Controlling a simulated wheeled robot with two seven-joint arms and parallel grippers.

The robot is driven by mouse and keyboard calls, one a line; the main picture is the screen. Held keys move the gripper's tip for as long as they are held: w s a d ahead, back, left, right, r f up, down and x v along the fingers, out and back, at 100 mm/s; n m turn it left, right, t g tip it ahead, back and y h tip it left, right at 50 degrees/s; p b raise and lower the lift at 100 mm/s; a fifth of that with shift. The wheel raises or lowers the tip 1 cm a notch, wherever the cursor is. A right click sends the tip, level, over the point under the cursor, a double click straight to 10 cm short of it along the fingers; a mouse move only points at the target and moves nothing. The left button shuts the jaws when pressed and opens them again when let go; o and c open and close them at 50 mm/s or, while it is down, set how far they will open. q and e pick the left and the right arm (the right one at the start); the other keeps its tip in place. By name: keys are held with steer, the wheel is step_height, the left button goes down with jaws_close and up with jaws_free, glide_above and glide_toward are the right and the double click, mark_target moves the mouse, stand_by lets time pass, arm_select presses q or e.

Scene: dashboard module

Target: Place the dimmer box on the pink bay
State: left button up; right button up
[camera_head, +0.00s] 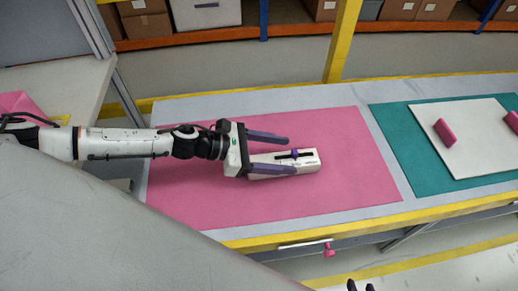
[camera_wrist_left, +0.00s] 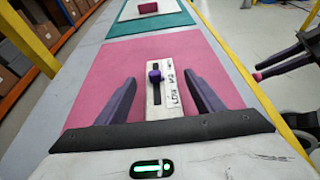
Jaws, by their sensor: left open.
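The dimmer box (camera_head: 309,161) is a white block with a black slot and a purple slider knob. It lies flat on the pink bay (camera_head: 350,190), a large pink mat. My left gripper (camera_head: 292,155) is open, with its purple fingers on either side of the box. In the left wrist view the box (camera_wrist_left: 182,75) sits between the two spread fingers, with gaps visible on both sides. The lower finger hides part of the box in the head view.
A teal mat (camera_head: 400,145) to the right holds a white board (camera_head: 470,155) with pink blocks (camera_head: 445,132). A pink-knobbed lever (camera_head: 328,248) sticks out from the table's front edge. A yellow post (camera_head: 342,40) stands behind the table. Most of the pink mat is clear.

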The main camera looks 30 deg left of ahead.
arm_select(q)
steer(key=b+v, duration=0.1)
steer(key=v, duration=0.6)
steer(key=shift+f, duration=0.2)
steer(key=shift+s+a+r, duration=0.4)
steer(key=shift+a+r, duration=0.05)
